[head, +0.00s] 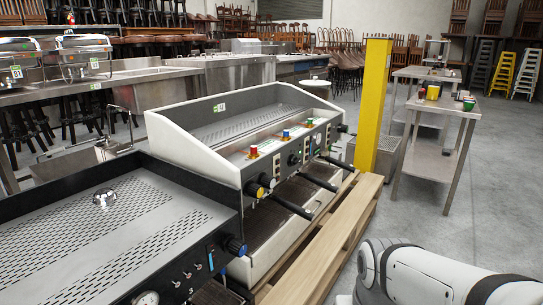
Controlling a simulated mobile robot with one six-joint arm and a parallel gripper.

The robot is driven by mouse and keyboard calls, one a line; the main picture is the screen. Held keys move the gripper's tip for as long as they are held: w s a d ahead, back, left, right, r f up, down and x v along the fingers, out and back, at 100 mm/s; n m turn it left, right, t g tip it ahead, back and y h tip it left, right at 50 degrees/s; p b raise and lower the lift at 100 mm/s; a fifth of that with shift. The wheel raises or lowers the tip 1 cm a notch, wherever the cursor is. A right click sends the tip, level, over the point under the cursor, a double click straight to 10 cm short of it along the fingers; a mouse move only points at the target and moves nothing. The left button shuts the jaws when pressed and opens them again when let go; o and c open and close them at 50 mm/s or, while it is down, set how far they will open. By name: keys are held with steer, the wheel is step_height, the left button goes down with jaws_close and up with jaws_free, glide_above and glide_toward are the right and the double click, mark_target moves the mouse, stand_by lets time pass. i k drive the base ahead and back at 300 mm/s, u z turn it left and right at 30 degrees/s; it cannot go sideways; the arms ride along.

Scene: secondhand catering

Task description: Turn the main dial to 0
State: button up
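A white coffee machine (195,150) stands in the middle of the view on a wooden pallet. I cannot tell which control is the main dial, and no dial marking is readable. My white arm shows at lower right, apart from both machines; its gripper is out of the frame.
A yellow post (373,105) stands beyond the white machine. A steel table (435,106) with small coloured containers stands at right. The wooden pallet (335,240) sticks out in front of the machines. Grey floor (470,205) is clear at right.

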mark_target(293, 161)
steer(key=u, duration=0.15)
steer(key=i, duration=0.4)
steer(key=u, duration=0.4)
steer(key=k, duration=0.65)
steer(key=u, duration=0.2)
steer(key=i, duration=0.65)
steer(key=z, duration=0.1)
